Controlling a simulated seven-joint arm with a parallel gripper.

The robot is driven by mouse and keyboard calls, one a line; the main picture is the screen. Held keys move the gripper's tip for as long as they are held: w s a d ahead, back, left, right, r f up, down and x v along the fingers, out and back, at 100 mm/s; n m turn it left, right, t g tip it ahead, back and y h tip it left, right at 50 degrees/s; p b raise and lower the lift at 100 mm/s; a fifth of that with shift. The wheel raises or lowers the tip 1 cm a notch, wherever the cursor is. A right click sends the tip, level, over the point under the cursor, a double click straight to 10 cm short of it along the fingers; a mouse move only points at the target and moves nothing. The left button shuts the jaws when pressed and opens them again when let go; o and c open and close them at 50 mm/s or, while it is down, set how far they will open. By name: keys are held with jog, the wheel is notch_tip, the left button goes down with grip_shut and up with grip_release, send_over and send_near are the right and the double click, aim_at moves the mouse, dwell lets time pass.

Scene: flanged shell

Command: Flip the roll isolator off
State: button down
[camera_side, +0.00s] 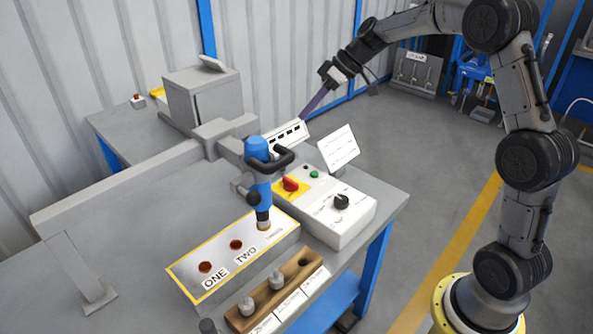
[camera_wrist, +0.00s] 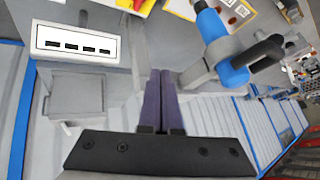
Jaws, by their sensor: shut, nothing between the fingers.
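A white control box (camera_side: 335,212) on the bench carries a red rotary switch (camera_side: 290,184) on a yellow plate, a black knob (camera_side: 341,201) and a green button (camera_side: 314,174). Behind it stands a white panel with a row of several black switches (camera_side: 287,135); it also shows at the upper left of the wrist view (camera_wrist: 76,44). I cannot read which control is labelled roll isolator, nor how the panel switches are set. My gripper (camera_side: 304,116) has long purple fingers, shut and empty. Its tips (camera_wrist: 161,73) are near the panel in the side view, right of it in the wrist view.
A blue tool (camera_side: 259,165) with black handles hangs from a grey beam (camera_side: 130,182) beside the control box. A white sign (camera_side: 339,147) stands behind the box. In front are a plate with holes (camera_side: 210,268) and a wooden block (camera_side: 240,318). A grey cabinet (camera_side: 203,98) stands behind.

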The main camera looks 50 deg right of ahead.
aim_at(291, 183)
jog(key=d+f+m, duration=0.1)
jog(key=d+f, duration=0.2)
jog(key=f, duration=0.1)
jog(key=d+f+m, duration=0.1)
jog(key=d+f, duration=0.2)
jog(key=f, duration=0.1)
jog(key=w+d+f+m, duration=0.1)
jog(key=d+f, duration=0.2)
jog(key=f, duration=0.2)
jog(key=shift+d+f+g+y, duration=0.1)
jog(key=shift+d+g+y, duration=0.2)
jog(key=x, duration=1)
jog(key=a, duration=0.3)
jog(key=shift+a, duration=0.55)
